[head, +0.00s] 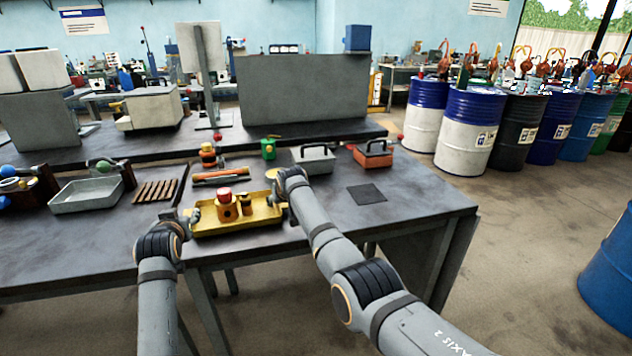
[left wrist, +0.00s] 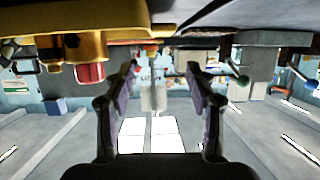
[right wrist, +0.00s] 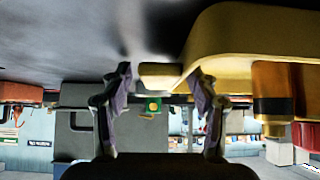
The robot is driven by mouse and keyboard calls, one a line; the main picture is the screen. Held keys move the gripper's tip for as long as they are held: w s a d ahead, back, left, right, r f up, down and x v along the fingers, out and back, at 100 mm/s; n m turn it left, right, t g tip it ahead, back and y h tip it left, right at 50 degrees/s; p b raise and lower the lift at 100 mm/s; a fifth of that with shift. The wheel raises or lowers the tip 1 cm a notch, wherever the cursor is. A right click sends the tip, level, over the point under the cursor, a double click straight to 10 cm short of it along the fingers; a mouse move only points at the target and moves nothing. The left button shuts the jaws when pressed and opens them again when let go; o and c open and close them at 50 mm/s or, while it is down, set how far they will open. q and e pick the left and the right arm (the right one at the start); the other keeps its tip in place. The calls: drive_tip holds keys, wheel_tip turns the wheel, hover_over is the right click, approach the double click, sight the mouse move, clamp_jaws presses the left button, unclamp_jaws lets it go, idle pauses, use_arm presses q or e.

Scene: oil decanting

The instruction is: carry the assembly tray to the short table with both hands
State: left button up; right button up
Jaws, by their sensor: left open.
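The yellow assembly tray (head: 262,221) lies on the dark tabletop near its front edge, carrying a red-topped brass part (head: 227,208) and a smaller brass part (head: 246,205). My left gripper (head: 186,213) is at the tray's left end; in the left wrist view (left wrist: 162,75) its fingers are apart and empty, with the tray (left wrist: 110,20) above and left of them. My right gripper (head: 284,190) is at the tray's right end. In the right wrist view (right wrist: 162,78) its fingers are spread on either side of the tray's end tab (right wrist: 160,76). I cannot tell which table is the short one.
A grey metal tray (head: 86,195) and a slatted brown rack (head: 156,191) lie left. Behind the tray are an orange-handled tool (head: 220,176), a green can (head: 268,150), a grey box (head: 314,159) and a red box (head: 373,156). The right tabletop around a dark mat (head: 367,194) is clear.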

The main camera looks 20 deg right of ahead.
drive_tip(key=shift+s+f, duration=0.1)
drive_tip(key=shift+f, duration=0.1)
use_arm(q)
drive_tip(key=shift+w+f, duration=0.1)
use_arm(e)
drive_tip(key=shift+s+r, duration=0.15)
drive_tip(key=shift+r, duration=0.05)
drive_tip(key=v, duration=1.1)
drive_tip(key=shift+r, duration=0.3)
drive_tip(key=shift+s, duration=0.1)
